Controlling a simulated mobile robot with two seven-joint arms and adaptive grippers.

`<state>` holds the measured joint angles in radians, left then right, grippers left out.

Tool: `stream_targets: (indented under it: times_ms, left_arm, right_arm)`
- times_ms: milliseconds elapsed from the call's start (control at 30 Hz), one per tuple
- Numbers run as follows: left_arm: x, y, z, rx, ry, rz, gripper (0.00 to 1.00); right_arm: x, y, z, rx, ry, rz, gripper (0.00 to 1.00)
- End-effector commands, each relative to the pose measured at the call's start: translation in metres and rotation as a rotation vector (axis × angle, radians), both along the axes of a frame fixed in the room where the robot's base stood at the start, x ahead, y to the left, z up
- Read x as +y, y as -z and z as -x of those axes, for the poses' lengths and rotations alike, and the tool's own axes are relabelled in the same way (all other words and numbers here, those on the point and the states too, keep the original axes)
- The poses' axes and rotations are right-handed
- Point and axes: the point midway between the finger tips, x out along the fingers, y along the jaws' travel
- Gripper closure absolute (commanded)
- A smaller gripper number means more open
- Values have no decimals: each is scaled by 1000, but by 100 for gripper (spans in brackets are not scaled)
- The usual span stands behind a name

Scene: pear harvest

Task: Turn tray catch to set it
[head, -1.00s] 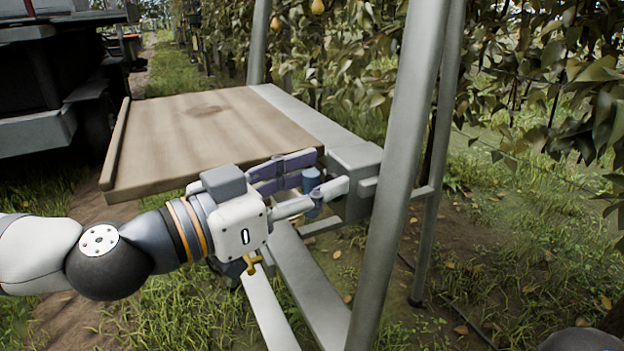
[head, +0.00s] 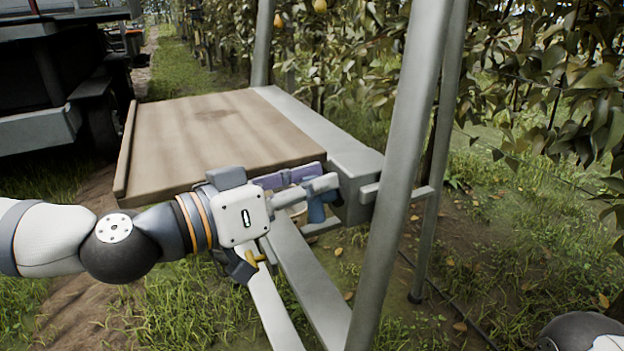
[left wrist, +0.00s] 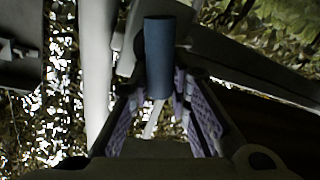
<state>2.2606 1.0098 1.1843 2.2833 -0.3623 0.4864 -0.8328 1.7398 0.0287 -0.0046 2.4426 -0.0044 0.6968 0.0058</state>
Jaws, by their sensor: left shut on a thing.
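The wooden tray (head: 212,125) lies level at the grey metal frame (head: 345,160). The tray catch has a blue cylindrical grip (head: 316,208), by the tray's near right corner. My left gripper (head: 308,184) reaches in from the left and is shut on this blue grip. In the left wrist view the blue grip (left wrist: 159,58) stands between the purple-padded fingers (left wrist: 160,115). The fingers hide part of the catch, and its pivot cannot be made out. My right gripper is not in view.
A slanted grey post (head: 408,150) stands just right of the catch, with a thinner post behind it. Grey rails (head: 310,275) run below the gripper. A dark vehicle (head: 60,80) stands at the upper left. Leafy pear trees (head: 560,90) fill the right.

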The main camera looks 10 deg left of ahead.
Motion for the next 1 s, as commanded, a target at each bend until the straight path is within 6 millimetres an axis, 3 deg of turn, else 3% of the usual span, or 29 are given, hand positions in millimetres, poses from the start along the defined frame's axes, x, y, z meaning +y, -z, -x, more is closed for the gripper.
stream_targets:
  times_ms: [33,67,167,533,833,1000]
  left_arm:
    - [-2,0,2,2,9,0,100]
    - [-2,0,2,2,9,-1,81]
    - [-2,0,2,1,9,0,59]
    - [4,-1,4,-2,1,-2,59]
    - [44,-5,44,-2,2,-1,59]
    - [54,-6,56,0,5,0,59]
  right_arm:
    - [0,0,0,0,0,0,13]
    - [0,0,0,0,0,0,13]
    - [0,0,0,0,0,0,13]
    - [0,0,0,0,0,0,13]
    - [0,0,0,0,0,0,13]
    - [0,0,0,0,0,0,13]
